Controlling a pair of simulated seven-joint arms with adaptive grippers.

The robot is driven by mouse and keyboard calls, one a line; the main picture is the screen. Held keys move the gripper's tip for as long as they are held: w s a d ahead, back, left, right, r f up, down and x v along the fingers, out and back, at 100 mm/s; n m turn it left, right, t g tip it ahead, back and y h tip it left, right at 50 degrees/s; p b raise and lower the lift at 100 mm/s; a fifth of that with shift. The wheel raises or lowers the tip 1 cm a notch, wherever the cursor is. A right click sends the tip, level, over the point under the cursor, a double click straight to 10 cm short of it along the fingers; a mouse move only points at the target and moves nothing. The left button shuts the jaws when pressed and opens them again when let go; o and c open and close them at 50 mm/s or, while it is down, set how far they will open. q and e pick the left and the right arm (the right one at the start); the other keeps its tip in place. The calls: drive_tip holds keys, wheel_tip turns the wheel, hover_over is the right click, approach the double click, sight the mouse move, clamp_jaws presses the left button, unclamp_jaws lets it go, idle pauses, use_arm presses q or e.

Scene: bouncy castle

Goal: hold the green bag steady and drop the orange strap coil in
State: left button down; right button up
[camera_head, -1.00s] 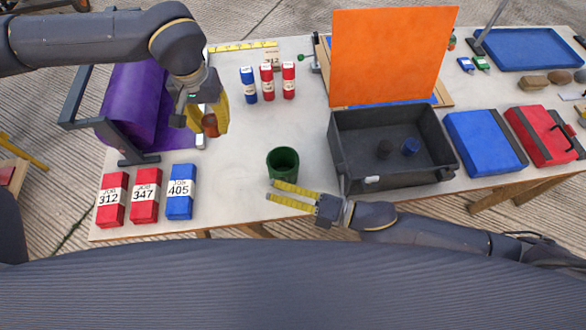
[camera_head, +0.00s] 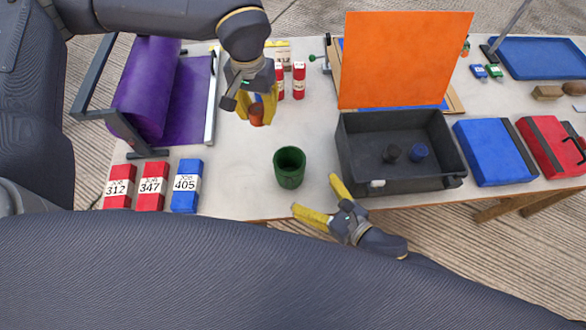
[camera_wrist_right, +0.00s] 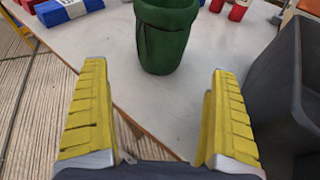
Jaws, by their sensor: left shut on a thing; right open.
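The green bag (camera_head: 290,168) stands upright and open-topped on the table, left of the black bin. It also shows in the right wrist view (camera_wrist_right: 165,38), beyond the fingertips. My left gripper (camera_head: 258,108) is shut on the orange strap coil (camera_head: 257,116), held up behind and left of the bag; the fingers hide part of the coil. My right gripper (camera_head: 314,198) is open and empty at the table's front edge, in front of the bag and to its right. Its yellow fingers point towards the bag, apart from it, and show again in the right wrist view (camera_wrist_right: 155,115).
A black open bin (camera_head: 357,170) with an orange raised panel (camera_head: 400,60) stands right of the bag. Red and blue boxes labelled 312, 347 and 405 (camera_head: 186,187) stand at front left. A purple roll (camera_head: 148,92) lies behind them. The table between these boxes and the bag is clear.

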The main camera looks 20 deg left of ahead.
sight(299, 180)
use_arm(q)
drive_tip(key=shift+d, duration=0.1)
use_arm(e)
drive_tip(key=shift+w+a+f, duration=0.2)
drive_tip(key=shift+a, duration=0.05)
drive_tip(key=shift+x, duration=4.55)
drive_tip(key=shift+c, duration=0.4)
drive_tip(key=c, duration=0.9)
use_arm(q)
drive_tip(key=s+d+r, duration=0.2)
drive_tip(key=s+d, duration=0.3)
drive_tip(key=d, duration=0.2)
drive_tip(key=shift+w+f, duration=0.2)
drive_tip(key=shift+f, duration=2.75)
